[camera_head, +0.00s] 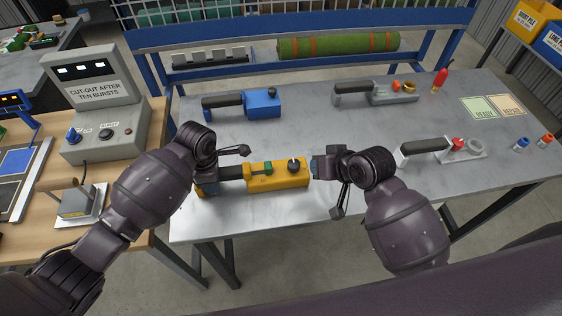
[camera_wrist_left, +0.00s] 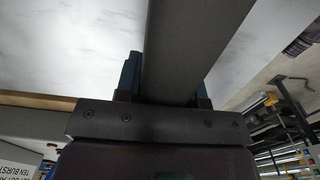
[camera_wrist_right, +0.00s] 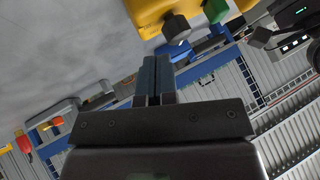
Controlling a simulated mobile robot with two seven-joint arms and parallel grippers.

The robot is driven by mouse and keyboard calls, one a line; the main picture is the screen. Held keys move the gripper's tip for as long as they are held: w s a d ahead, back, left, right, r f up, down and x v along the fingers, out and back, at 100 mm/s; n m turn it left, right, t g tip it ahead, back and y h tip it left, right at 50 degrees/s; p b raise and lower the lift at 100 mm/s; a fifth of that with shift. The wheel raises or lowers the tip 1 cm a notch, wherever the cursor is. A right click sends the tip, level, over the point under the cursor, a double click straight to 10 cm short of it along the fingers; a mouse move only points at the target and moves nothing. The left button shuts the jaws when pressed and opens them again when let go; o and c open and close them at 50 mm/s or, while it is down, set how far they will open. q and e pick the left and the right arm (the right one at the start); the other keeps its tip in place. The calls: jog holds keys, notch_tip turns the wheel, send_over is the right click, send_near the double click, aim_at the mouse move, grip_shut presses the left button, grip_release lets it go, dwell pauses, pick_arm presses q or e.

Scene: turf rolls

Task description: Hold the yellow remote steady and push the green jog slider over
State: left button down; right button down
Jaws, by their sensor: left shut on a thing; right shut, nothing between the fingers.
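The yellow remote (camera_head: 278,183) is near the front edge of the grey table, its dark handle pointing left. The green jog slider (camera_head: 268,167) is on its top, left of a black knob (camera_head: 294,165). My left gripper (camera_head: 212,179) is shut on the handle, which fills the left wrist view (camera_wrist_left: 197,45). My right gripper (camera_head: 316,166) is shut and empty, close to the remote's right end; contact cannot be told. The right wrist view shows the yellow body (camera_wrist_right: 150,12), knob (camera_wrist_right: 176,27) and green slider (camera_wrist_right: 215,10) beyond its closed fingertips.
A blue remote (camera_head: 263,103), a grey remote (camera_head: 395,93) and a white remote (camera_head: 462,150) lie on the table. A red bottle (camera_head: 440,80) and coloured cards (camera_head: 478,107) are at right. A cut-out box (camera_head: 105,105) stands on the left bench.

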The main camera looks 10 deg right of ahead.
aim_at(267, 166)
pick_arm(q)
jog(key=shift+s+f, duration=0.1)
jog(key=shift+f, duration=0.05)
pick_arm(e)
jog(key=a+r+g, duration=0.2)
jog(key=a+r, duration=0.1)
jog(key=r, duration=0.1)
jog(key=shift+w+a+r+n+g+y, duration=0.3)
jog(key=shift+w+a+r+n+y, duration=0.05)
jog(key=shift+r+n+y, duration=0.05)
pick_arm(q)
jog(key=shift+s+f, duration=0.1)
pick_arm(e)
jog(key=x, duration=1)
jog(key=a, duration=0.3)
pick_arm(q)
jog(key=shift+d, duration=0.1)
pick_arm(e)
jog(key=shift+a, duration=0.15)
dwell(1.5)
jog(key=shift+r, duration=0.1)
